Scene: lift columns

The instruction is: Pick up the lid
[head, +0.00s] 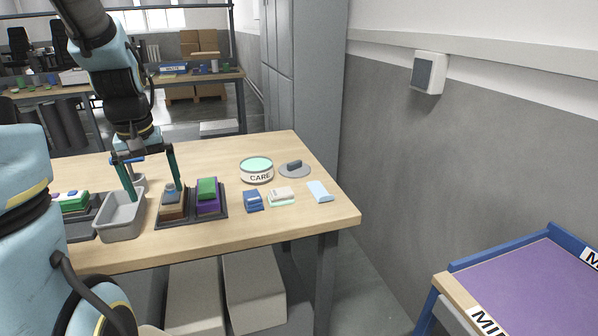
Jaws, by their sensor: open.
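The lid (295,170) is a flat grey disc with a dark block handle on top. It lies on the wooden table toward the right back, just right of a round white tin (257,175) marked CARE with a teal top surface. My gripper (155,192) is open, pointing down over the left part of the table, well left of the lid. Its teal fingers are apart, one by the grey bin and one by the dark tray. I see nothing held between them.
A grey bin (121,222) and a dark tray (222,214) with coloured blocks stand near my gripper. A blue item (253,201), a pale item (281,197) and a light blue item (320,192) lie in front of the lid. A grey cabinet (308,90) stands behind the table.

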